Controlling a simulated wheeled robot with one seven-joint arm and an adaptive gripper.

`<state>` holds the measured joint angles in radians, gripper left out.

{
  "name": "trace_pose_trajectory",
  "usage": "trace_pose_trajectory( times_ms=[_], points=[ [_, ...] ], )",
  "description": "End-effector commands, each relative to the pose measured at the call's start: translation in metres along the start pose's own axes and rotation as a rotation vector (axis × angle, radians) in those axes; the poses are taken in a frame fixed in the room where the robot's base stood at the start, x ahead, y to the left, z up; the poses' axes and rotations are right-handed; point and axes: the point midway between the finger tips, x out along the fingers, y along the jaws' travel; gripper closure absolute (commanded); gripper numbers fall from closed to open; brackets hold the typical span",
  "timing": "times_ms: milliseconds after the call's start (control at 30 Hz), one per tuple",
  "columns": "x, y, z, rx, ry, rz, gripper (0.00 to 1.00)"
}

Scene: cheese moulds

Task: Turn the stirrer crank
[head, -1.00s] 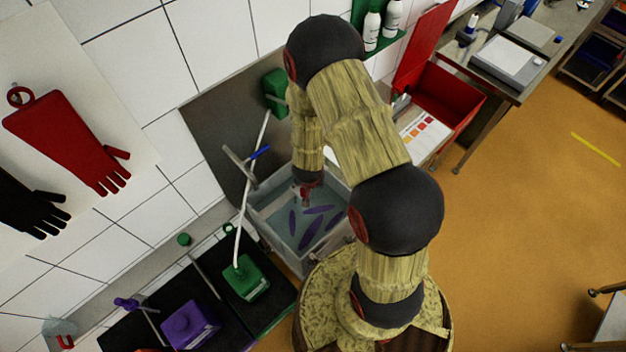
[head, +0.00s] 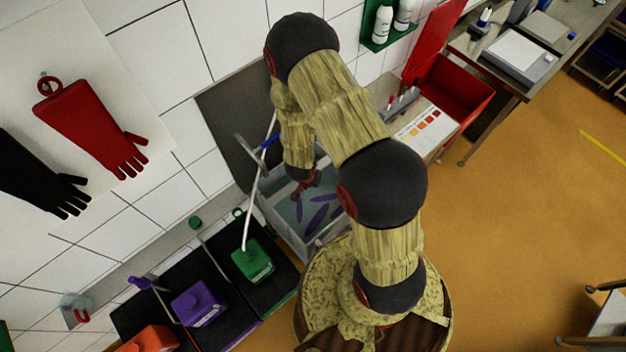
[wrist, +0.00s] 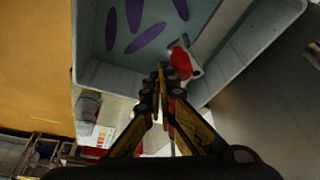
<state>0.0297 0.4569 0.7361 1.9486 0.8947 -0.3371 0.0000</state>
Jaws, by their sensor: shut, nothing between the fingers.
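A grey metal bar (head: 250,151) with a blue handle (head: 268,142), which looks like the stirrer crank, stands by the wall above the left side of a grey tank (head: 274,212). My gripper (head: 303,184) points down over the tank's back part, right of the bar and apart from it. In the wrist view my gripper (wrist: 163,72) is shut and empty, its tips close to a red and white piece (wrist: 182,62) at the tank's inner edge. I cannot tell what that piece is. My arm hides part of the tank's back right.
Several purple shapes (head: 319,217) lie in the tank, also seen in the wrist view (wrist: 146,38). A thin white tube rises from a green container (head: 252,262) beside a purple one (head: 198,303). A red bin (head: 458,92) stands right.

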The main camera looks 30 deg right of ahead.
Motion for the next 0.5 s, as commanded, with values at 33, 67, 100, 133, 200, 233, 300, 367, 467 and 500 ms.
trace_pose_trajectory(
  times_ms=[33,67,100,133,200,233,300,367,467,500],
  points=[
    [-0.0001,-0.0008,-0.0007,0.002,0.001,-0.001,1.00],
    [-0.0001,-0.0008,-0.0006,0.002,0.001,0.000,1.00],
    [0.0000,-0.0008,-0.0006,0.002,0.001,0.000,1.00],
    [0.0001,-0.0008,-0.0006,0.002,0.001,0.000,1.00],
    [0.0001,-0.0008,-0.0006,0.002,0.001,0.000,1.00],
    [0.0001,-0.0008,-0.0006,0.002,0.001,-0.001,1.00],
    [0.0001,-0.0008,-0.0006,0.002,0.001,-0.001,1.00],
    [0.0001,-0.0007,-0.0006,0.001,0.001,-0.001,1.00],
    [-0.0020,-0.0011,-0.0009,0.001,0.002,-0.001,1.00],
    [-0.0044,-0.0013,-0.0010,0.000,0.002,-0.002,1.00]
  ],
)
